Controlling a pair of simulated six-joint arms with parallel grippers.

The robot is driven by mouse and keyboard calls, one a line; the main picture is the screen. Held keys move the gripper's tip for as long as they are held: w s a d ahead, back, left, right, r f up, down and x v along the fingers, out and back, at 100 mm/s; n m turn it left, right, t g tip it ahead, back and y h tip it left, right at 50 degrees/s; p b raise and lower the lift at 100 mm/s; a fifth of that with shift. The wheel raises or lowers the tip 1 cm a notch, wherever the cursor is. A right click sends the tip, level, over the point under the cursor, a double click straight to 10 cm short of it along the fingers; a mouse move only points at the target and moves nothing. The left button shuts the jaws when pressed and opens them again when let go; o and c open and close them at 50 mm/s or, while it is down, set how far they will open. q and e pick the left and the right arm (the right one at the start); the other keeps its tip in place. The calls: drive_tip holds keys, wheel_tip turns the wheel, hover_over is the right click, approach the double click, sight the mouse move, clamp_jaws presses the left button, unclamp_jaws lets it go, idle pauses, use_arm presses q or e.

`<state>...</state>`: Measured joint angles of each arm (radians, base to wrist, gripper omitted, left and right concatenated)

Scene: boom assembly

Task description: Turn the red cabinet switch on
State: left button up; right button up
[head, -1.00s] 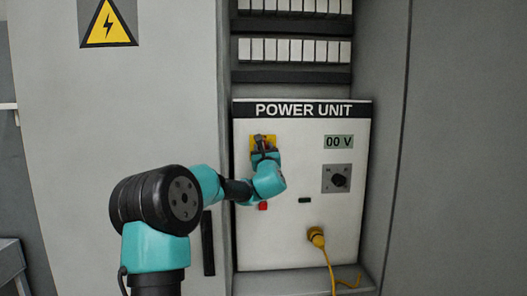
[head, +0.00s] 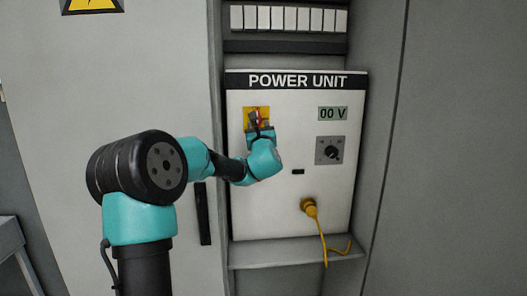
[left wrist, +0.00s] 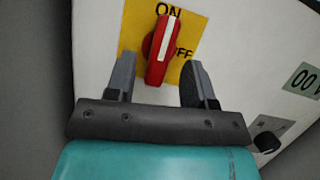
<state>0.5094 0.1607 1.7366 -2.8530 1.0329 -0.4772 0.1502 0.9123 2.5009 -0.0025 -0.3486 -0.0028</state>
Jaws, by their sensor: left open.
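The red cabinet switch (left wrist: 157,66) is a red handle with a white stripe on a yellow plate (left wrist: 187,40) marked ON at the top and OFF at the right. In the left wrist view its striped end points up at ON, leaning slightly right. In the head view only a bit of red shows on the yellow plate (head: 249,113). My left gripper (head: 257,120) is open at the plate, one finger on each side of the handle, with gaps visible in the left wrist view. My right gripper is not in view.
The white POWER UNIT panel (head: 290,215) carries a display reading 00 V (head: 332,113), a black knob (head: 331,151) and a yellow plug (head: 309,207) with a cable hanging over the ledge. The grey cabinet door (head: 160,70) is left of it.

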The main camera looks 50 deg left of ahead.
use_arm(q)
drive_tip(key=v, duration=1.3)
drive_tip(key=shift+s+d+f, duration=0.15)
drive_tip(key=shift+s+d, duration=0.05)
drive_tip(key=shift+f, duration=0.1)
drive_tip(key=w+f+n+g+h, duration=0.35)
drive_tip(key=f+g+h, duration=0.25)
drive_tip(key=f, duration=1.4)
drive_tip(key=s+d+f+n+g+h, duration=0.1)
drive_tip(key=d+f+g+h, duration=0.15)
drive_tip(key=f, duration=0.65)
drive_tip(key=d+f+n+g+h, duration=0.15)
drive_tip(key=d+f+h, duration=0.25)
drive_tip(key=f, duration=0.5)
drive_tip(key=s+d+f+n+h, duration=0.3)
drive_tip(key=s+d+f+n, duration=0.2)
drive_tip(key=d+f, duration=0.3)
drive_tip(key=s+d+f+n+g+h, duration=0.1)
drive_tip(key=s+d+f+n+h, duration=0.2)
drive_tip(key=s+d+f+n, duration=0.3)
drive_tip(key=s+d+f+n+g+h, duration=0.1)
drive_tip(key=s+d+f+n+h, duration=0.2)
drive_tip(key=s+d+f+n, duration=0.3)
drive_tip(key=d+f+n, duration=0.2)
drive_tip(key=d+f, duration=0.3)
drive_tip(key=shift+d+f+h, duration=0.15)
drive_tip(key=shift+f+h, duration=0.2)
